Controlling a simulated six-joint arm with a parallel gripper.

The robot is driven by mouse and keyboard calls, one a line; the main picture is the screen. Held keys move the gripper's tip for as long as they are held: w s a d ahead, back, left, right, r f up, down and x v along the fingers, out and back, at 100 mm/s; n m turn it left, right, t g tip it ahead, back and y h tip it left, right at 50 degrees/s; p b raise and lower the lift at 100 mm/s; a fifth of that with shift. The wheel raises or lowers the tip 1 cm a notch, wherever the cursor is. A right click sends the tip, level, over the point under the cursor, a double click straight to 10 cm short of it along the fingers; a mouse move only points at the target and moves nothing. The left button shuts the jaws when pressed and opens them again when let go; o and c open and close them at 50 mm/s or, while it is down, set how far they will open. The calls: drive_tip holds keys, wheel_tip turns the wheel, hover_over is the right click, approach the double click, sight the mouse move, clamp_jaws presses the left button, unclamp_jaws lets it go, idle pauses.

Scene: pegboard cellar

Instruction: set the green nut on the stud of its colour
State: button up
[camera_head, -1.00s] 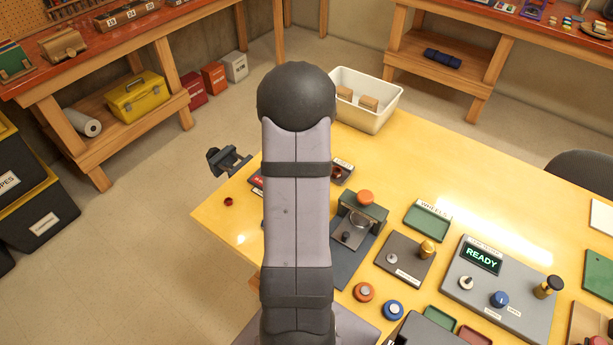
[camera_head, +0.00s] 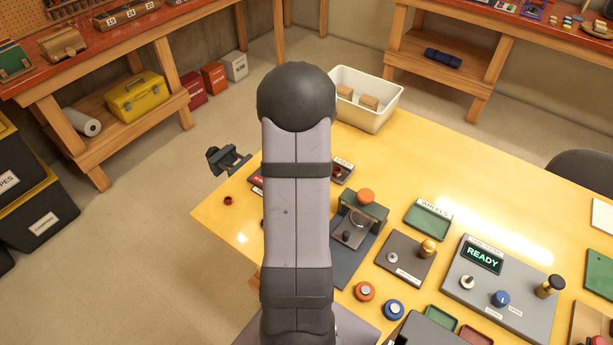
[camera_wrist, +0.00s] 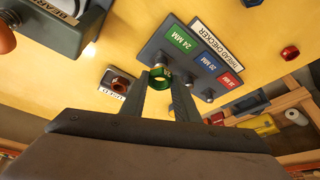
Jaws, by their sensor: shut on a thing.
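In the wrist view my gripper (camera_wrist: 160,96) is shut on the green nut (camera_wrist: 160,79), which sits between the fingertips. The thread checker (camera_wrist: 154,44) is a grey block with a green 24 MM label (camera_wrist: 181,40), a blue 20 MM label and a red label, each beside a stud. The nut is close to the stud by the green label and overlaps it in the picture. I cannot tell whether it is around the stud or just above it. In the head view my arm hides the gripper, the nut and most of the checker.
A red nut (camera_wrist: 290,52) lies loose on the yellow table, also seen in the head view (camera_head: 228,201). A small tray (camera_wrist: 104,88) with a nut-like part stands near the checker. A bearing fixture (camera_wrist: 78,30) is at upper left. A white bin (camera_head: 393,110) stands at the back.

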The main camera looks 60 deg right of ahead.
drive_tip(key=shift+f+b, duration=1.6)
drive_tip(key=shift+f, duration=0.05)
idle(1.8)
drive_tip(key=o, duration=1.4)
drive_tip(key=shift+r+p, duration=3.35)
drive_tip(key=shift+r, duration=0.7)
